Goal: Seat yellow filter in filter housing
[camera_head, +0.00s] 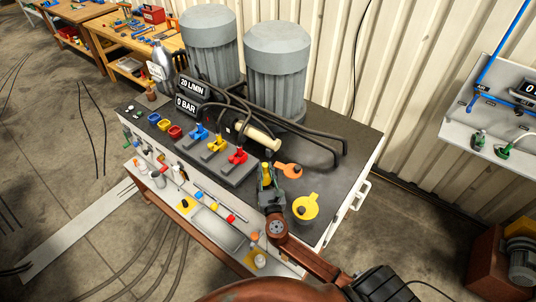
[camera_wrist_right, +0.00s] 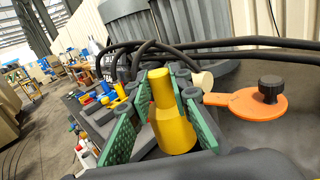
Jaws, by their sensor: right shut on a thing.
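The yellow filter (camera_head: 267,169) is upright between the fingers of my right gripper (camera_head: 267,182), over the dark top of the bench unit. In the right wrist view the filter (camera_wrist_right: 172,118) is a yellow cylinder with a narrower top, held between green finger pads. My right gripper (camera_wrist_right: 165,125) is shut on it. An orange flat cover with a black knob (camera_head: 288,170) lies just right of the gripper; this cover (camera_wrist_right: 250,104) also shows in the right wrist view. A yellow round cover with a dark knob (camera_head: 305,208) lies nearer. I cannot make out the housing opening under the filter. My left gripper is not in view.
Blue, yellow and red valves (camera_head: 218,145) and black hoses (camera_head: 310,138) stand left of and behind the gripper. Two grey tanks (camera_head: 277,70) rise at the back. A cream cylinder (camera_head: 262,135) lies close behind. A lower shelf (camera_head: 150,178) holds several small parts.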

